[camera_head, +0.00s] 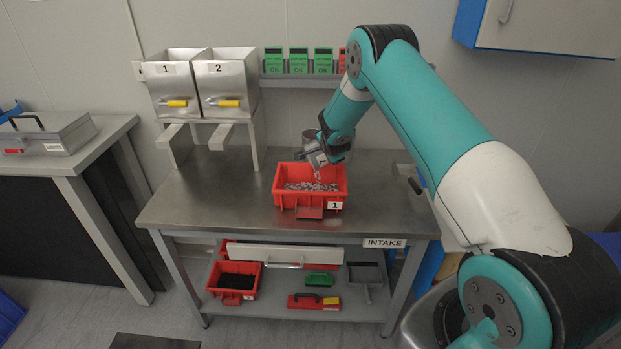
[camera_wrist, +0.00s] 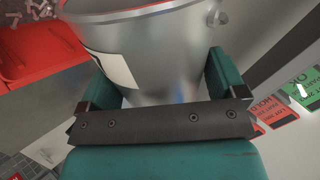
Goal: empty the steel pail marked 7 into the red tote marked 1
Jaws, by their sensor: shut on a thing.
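The steel pail (camera_head: 315,153) is held tilted above the red tote marked 1 (camera_head: 283,189), which stands on the steel table. The tote holds many small grey pieces (camera_head: 312,186). A few pieces show at the pail's lower lip. My gripper (camera_head: 328,148) is shut on the pail; in the wrist view the fingers (camera_wrist: 160,85) sit on both sides of the pail (camera_wrist: 165,50). The pail's white label shows at an edge, but its number is not readable. The inside of the pail is hidden. In the wrist view the red tote (camera_wrist: 30,65) is at upper left.
Two steel hoppers marked 1 (camera_head: 176,90) and 2 (camera_head: 228,85) stand at the back left. Green cards (camera_head: 298,60) stand on a rack behind. Below, a shelf holds a red bin (camera_head: 236,268) and other items. The table left of the tote is clear.

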